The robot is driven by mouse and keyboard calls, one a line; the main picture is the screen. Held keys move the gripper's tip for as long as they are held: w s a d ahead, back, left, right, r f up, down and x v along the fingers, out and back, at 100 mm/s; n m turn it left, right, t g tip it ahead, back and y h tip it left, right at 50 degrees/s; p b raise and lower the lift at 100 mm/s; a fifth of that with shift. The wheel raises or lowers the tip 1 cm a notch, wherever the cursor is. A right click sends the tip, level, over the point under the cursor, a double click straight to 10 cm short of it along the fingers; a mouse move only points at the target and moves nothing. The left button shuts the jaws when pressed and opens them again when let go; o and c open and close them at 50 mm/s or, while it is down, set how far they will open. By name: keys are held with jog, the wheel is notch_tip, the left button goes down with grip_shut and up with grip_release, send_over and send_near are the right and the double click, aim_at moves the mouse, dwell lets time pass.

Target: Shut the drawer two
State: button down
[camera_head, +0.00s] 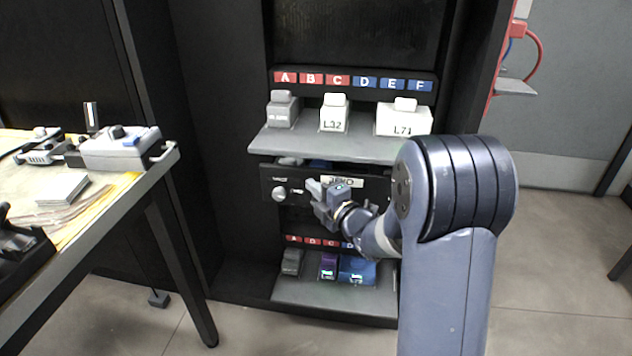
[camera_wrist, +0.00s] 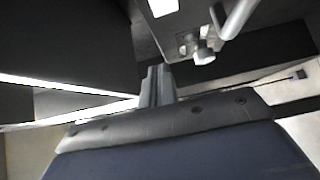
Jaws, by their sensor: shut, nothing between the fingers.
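My gripper (camera_head: 315,187) is shut and empty, in front of the drawer face to the right of the knob. I cannot tell whether it touches.
A grey shelf (camera_head: 330,148) with white and grey boxes is just above the drawer. A lower shelf (camera_head: 310,294) holds several small items. A workbench (camera_head: 155,170) with devices and papers stands at the left. The floor at the right is mostly clear.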

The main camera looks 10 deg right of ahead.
aim_at(323, 164)
jog(key=shift+w+d+b, duration=0.2)
jog(key=shift+w+d, duration=0.1)
jog(key=shift+w, duration=0.75)
jog(key=shift+w+d+b, duration=0.15)
jog(key=shift+w+d, duration=0.1)
jog(key=shift+w, duration=0.8)
jog(key=w+d, duration=0.1)
jog(key=w, duration=0.2)
jog(key=w+d, duration=0.1)
jog(key=w, duration=0.2)
jog(key=w+d+p, duration=0.1)
jog(key=w, duration=0.2)
jog(key=shift+w, duration=0.15)
